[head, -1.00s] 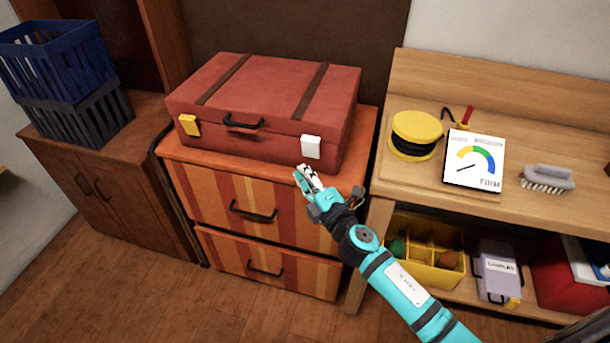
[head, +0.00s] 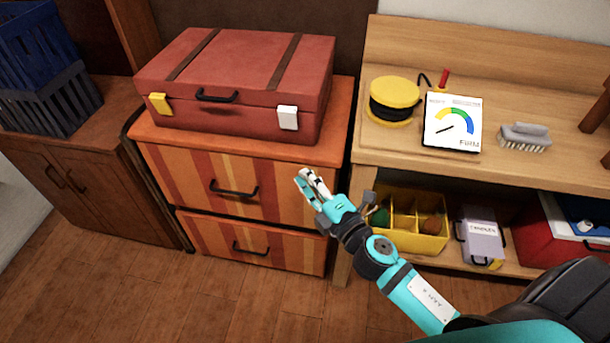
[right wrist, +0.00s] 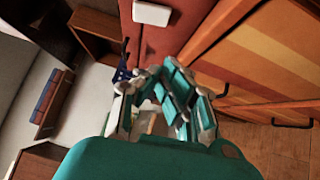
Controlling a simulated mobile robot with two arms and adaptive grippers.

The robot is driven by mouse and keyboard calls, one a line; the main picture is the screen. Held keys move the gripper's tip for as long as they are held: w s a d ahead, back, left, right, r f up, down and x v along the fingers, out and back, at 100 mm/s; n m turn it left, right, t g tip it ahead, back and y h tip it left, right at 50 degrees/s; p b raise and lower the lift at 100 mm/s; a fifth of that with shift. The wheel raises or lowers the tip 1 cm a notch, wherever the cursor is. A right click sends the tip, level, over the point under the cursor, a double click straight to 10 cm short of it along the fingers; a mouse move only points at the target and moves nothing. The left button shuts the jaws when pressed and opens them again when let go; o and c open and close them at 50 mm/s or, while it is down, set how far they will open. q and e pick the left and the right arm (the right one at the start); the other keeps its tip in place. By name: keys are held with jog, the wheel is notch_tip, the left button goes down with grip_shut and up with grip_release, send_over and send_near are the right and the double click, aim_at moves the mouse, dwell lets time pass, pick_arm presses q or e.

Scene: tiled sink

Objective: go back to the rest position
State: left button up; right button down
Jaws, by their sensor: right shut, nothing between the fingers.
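My right gripper (head: 312,184) is teal and white and reaches in from the lower right of the head view. It is shut and empty, in front of the striped drawer unit and clear of it. In the right wrist view its fingers (right wrist: 165,105) are together, with the drawer fronts to the right. My left gripper does not show in either view now.
A red suitcase (head: 238,83) with a yellow and a white latch lies shut on the drawer unit (head: 168,178). A workbench (head: 400,150) at right bears a yellow reel (head: 394,98), a gauge card (head: 452,122) and a brush (head: 525,136). Blue baskets (head: 50,102) stand at left.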

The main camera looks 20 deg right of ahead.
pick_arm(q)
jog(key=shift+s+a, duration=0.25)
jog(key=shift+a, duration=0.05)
